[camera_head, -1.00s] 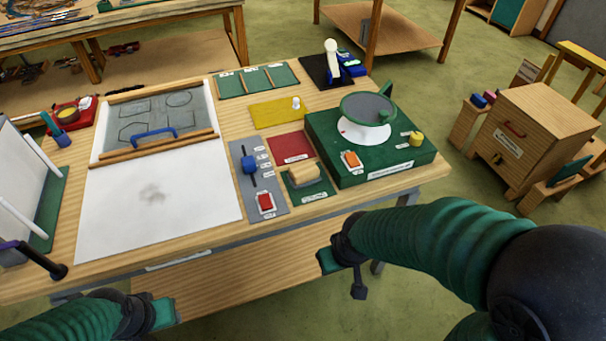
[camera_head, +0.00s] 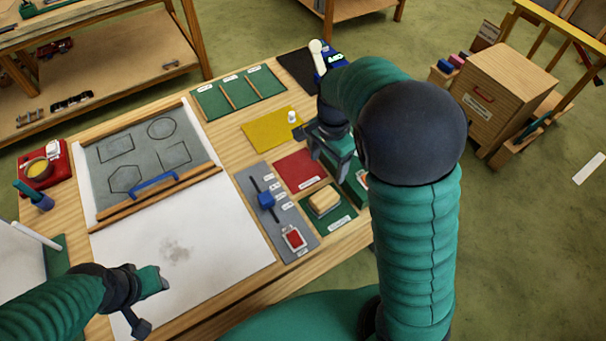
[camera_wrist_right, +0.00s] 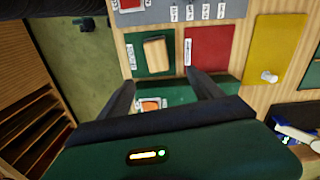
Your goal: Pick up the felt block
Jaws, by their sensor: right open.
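The felt block, a small beige block (camera_head: 323,200), lies on a green labelled mat (camera_head: 342,222) near the table's front right. It also shows in the right wrist view (camera_wrist_right: 156,50), beyond the fingertips. My right gripper (camera_head: 335,150) is open and empty. It is above the table beside the red mat, behind the block in the head view, and not touching the block. In the right wrist view its two dark fingers (camera_wrist_right: 163,88) stand apart.
A grey panel with a blue slider (camera_head: 266,200) and a red square (camera_head: 293,238) lies left of the block. The red mat (camera_head: 300,169) and yellow mat (camera_head: 272,130) lie behind it.

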